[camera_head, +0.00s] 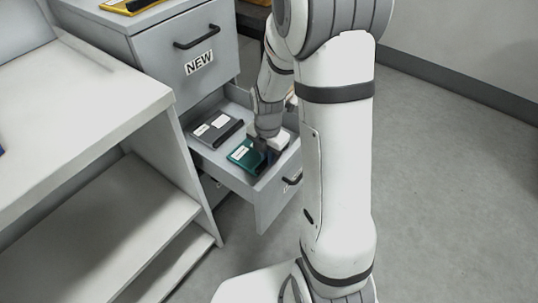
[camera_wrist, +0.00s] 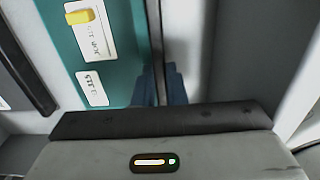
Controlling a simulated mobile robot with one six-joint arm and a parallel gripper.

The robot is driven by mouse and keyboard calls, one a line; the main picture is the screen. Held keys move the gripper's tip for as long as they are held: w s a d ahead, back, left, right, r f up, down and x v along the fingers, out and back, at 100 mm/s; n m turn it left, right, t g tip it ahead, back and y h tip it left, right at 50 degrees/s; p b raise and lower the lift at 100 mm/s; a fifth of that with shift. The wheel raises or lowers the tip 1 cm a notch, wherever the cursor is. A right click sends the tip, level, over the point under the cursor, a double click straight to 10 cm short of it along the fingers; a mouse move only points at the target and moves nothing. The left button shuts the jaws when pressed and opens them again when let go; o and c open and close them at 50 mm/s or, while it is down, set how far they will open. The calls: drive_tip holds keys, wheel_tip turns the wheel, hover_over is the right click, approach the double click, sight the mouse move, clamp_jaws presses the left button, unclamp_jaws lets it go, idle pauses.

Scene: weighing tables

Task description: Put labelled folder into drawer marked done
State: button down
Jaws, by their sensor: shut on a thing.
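A teal folder (camera_head: 246,156) with white labels is in the open lower drawer (camera_head: 263,200). It also shows in the wrist view (camera_wrist: 117,68), with two white labels and a yellow tab. My gripper (camera_head: 267,150) reaches down into the drawer and is shut on the folder's right edge. In the wrist view the dark fingertips (camera_wrist: 158,88) are at that edge. I cannot tell whether the folder touches the drawer floor.
A dark folder (camera_head: 215,130) with white labels lies in the same drawer, left of the teal one. The closed drawer above is marked NEW (camera_head: 199,63). A yellow-edged item (camera_head: 130,6) is on the cabinet top. A white table (camera_head: 75,110) stands left. The floor at right is clear.

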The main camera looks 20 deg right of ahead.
drive_tip(key=shift+f, duration=0.2)
drive_tip(key=c, duration=1.5)
unclamp_jaws()
drive_tip(key=shift+r, duration=0.1)
wheel_tip(320, 180, up, 11)
drive_tip(key=p, duration=0.4)
drive_tip(key=s+r+m, duration=0.3)
drive_tip(key=s+m, duration=0.2)
drive_tip(key=m, duration=0.3)
drive_tip(key=s+a+r+m, duration=0.1)
drive_tip(key=s+r+m, duration=0.1)
drive_tip(key=s+m, duration=0.3)
drive_tip(key=s+r+m+t, duration=0.1)
drive_tip(key=s+r+m, duration=0.2)
drive_tip(key=m, duration=0.9)
drive_tip(key=shift+s+a+r, duration=0.15)
drive_tip(key=shift+s, duration=0.5)
drive_tip(key=shift+s+a+r, duration=0.15)
drive_tip(key=shift+s, duration=0.45)
